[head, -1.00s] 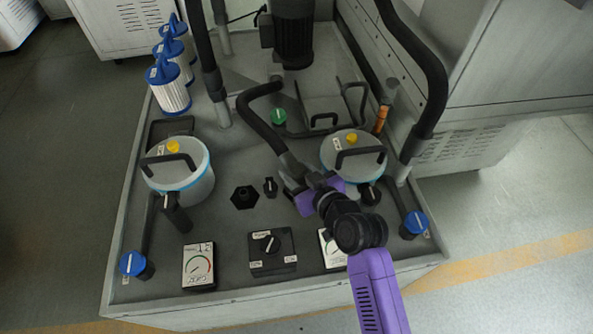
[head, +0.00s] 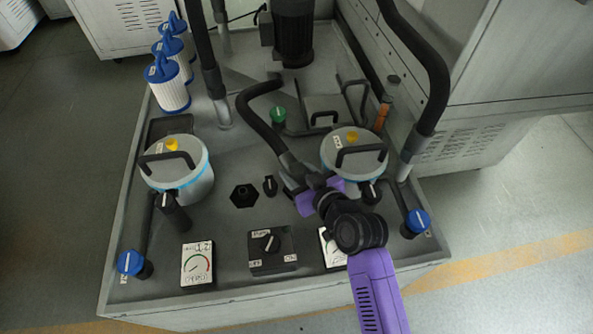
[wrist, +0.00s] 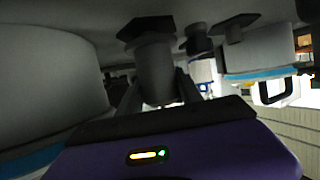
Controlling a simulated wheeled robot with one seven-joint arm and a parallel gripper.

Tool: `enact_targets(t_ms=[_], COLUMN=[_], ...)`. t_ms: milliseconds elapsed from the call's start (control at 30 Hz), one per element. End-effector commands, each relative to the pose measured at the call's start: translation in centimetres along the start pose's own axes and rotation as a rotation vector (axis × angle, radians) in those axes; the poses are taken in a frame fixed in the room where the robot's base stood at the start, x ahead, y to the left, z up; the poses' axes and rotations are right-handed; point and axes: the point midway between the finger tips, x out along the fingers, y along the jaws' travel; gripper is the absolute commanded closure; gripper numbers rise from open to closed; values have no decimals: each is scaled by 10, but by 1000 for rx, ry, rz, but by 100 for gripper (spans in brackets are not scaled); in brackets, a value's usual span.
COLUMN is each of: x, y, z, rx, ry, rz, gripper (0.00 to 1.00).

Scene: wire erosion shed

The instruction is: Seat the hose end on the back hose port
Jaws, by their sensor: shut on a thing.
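My purple gripper (head: 292,187) is shut on the grey hose end (wrist: 156,72), beside the right-hand canister. The black hose (head: 256,123) arcs down to it from behind. In the wrist view, which looks inverted, the hose end stands roughly upright between the fingers and lines up with a black hexagonal port (wrist: 145,27). They look touching or nearly so; I cannot tell how far the hose end is on. In the head view my gripper hides that port. Another black hexagonal port (head: 244,196) stands uncovered to the left; it seems to show in the wrist view too (wrist: 236,24).
A small black knob (head: 270,186) stands between the bare port and my gripper. Canisters stand left (head: 178,178) and right (head: 352,163), the right one close. Gauges (head: 198,264) and a switch box (head: 272,250) line the front. Blue-capped valves (head: 131,263) flank them.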

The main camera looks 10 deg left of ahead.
Motion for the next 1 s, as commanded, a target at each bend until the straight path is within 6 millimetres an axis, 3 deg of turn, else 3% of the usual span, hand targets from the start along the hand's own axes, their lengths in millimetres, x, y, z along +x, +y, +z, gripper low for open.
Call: enact_targets(t_ms=[467,500,833,1000], x=[3,2,2,-8], y=[1,1,0,0], z=[4,3,9,8], rx=[-1,-1,1,2], ry=[6,7,-4,-4], rz=[1,1,-1,-1], gripper=[100,50,49,49])
